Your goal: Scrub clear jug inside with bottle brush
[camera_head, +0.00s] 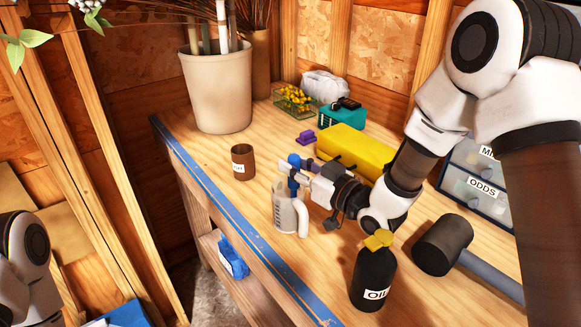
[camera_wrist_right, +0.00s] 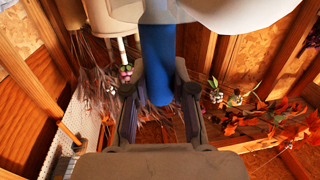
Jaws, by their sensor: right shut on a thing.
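The clear jug (camera_head: 284,213), with marks on its wall and a pale handle on its right, stands upright near the bench's front edge. My right gripper (camera_head: 298,173) is just above the jug's rim, shut on the blue handle of the bottle brush (camera_head: 294,160). In the right wrist view, the blue handle (camera_wrist_right: 158,62) stands between the two fingers (camera_wrist_right: 159,95). The brush is roughly upright over the jug's mouth. Its bristles are hidden, so I cannot tell how deep it reaches. Of my left arm only a part shows at the lower left; its gripper is out of view.
A brown labelled cup (camera_head: 242,163) stands left of the jug. A black oil bottle (camera_head: 373,278) with a yellow cap and a mallet (camera_head: 444,246) are at the right front. A yellow case (camera_head: 354,150) lies behind my gripper. The bench (camera_head: 215,175) left of the cup is bare.

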